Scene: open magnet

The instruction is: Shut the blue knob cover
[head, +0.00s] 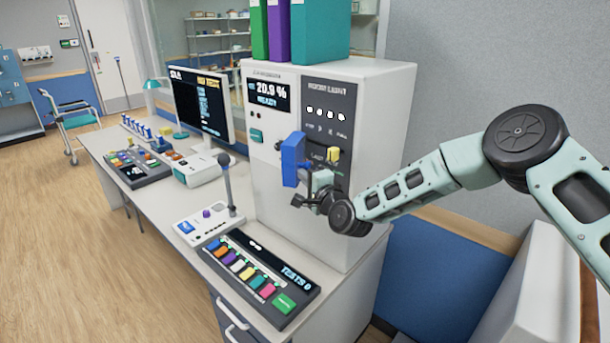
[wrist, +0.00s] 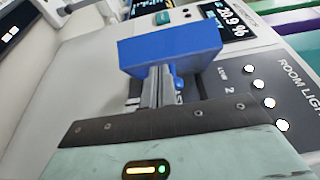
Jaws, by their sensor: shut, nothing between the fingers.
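The blue knob cover (head: 292,160) stands out from the front of the white cabinet, below its readout panels. It looks swung out from the panel, though its exact angle is hard to tell. In the wrist view the blue cover (wrist: 172,48) lies just beyond my fingertips. My gripper (head: 312,190) is shut and empty, right beside the cover on its right and lower side. In the wrist view the closed fingers (wrist: 158,80) reach the cover's lower edge; I cannot tell whether they touch it. A small blue part (wrist: 179,83) shows beside the fingers.
A monitor (head: 203,100) is at the left.

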